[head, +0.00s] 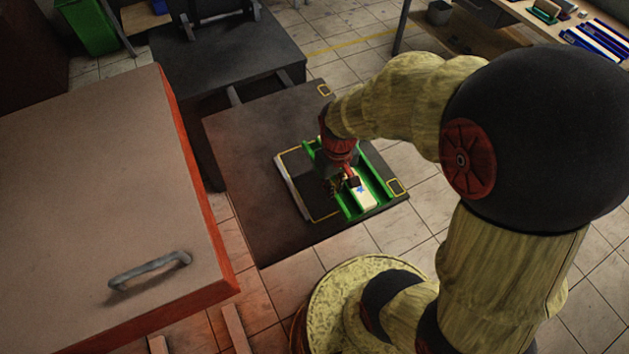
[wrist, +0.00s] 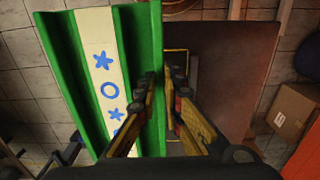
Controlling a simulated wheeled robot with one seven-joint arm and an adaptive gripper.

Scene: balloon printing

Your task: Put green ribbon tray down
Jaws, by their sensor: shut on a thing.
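The green ribbon tray (head: 377,179) is at the dark table's right part in the head view. It holds a pale ribbon strip (head: 361,195) with a blue star. In the wrist view the tray (wrist: 145,35) fills the left half, and its strip (wrist: 97,42) shows blue stars and a ring. My gripper (head: 347,174) is over the tray's middle and hides part of it. In the wrist view my gripper (wrist: 171,76) is shut on the tray's right side wall. I cannot tell whether the tray touches the table top.
The dark table (head: 240,135) has yellow corner marks (head: 397,187) and a white-edged dark panel (head: 293,188) left of the tray. A large red-edged cabinet (head: 110,170) stands at the left. A workbench (head: 560,25) is at the back right. A cardboard box (wrist: 295,108) shows in the wrist view.

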